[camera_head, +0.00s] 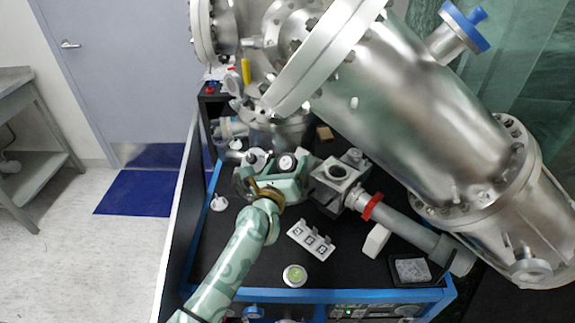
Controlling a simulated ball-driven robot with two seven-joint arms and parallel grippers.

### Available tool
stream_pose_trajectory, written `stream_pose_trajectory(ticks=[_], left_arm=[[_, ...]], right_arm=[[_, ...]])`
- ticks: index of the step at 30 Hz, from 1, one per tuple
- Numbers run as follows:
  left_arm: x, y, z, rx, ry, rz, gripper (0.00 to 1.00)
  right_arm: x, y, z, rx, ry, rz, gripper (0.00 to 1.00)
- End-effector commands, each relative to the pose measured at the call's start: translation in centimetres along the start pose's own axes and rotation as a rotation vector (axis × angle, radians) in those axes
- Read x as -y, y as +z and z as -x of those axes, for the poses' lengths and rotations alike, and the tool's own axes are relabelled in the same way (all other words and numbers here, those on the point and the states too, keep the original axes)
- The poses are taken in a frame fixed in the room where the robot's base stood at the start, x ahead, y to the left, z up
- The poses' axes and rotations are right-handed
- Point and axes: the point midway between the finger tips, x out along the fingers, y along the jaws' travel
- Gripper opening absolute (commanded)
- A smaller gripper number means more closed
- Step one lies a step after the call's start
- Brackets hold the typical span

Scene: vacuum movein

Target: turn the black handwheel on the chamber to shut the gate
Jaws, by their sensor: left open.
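The large silver chamber (420,105) runs diagonally across the upper right, above the black bench top. My left arm comes up from the lower left, and my left gripper (273,168) is open at the bench's middle, below the chamber's flanged end. I cannot clearly make out the black handwheel; the gripper may cover it. A small round black-and-white part (287,162) shows at the gripper's right side, and I cannot tell whether it belongs to the gripper. Contact between fingers and any wheel cannot be told. My right gripper is not in view.
A grey metal block (338,174) with a red-ringed pipe (374,206) lies just right of the gripper. A white marked block (311,240), a round green-topped piece (295,275) and a small black tray (411,270) sit nearer the front edge. Open floor lies left.

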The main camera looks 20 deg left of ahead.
Motion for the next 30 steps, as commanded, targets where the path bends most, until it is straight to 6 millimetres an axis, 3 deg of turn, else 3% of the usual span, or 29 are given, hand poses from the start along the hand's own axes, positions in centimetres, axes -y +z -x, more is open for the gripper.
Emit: stream_pose_trajectory(ticks=[11,16,30], left_arm=[[0.04,0.04,-0.82,0.000,-0.001,0.000,0.70],[0.03,0.03,-0.80,0.000,-0.001,0.000,0.26],[-0.14,-0.02,-0.80,0.000,-0.064,-0.059,0.26]], right_arm=[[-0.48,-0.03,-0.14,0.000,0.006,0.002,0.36],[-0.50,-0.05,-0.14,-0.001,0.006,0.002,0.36],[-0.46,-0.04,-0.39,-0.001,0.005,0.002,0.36]])
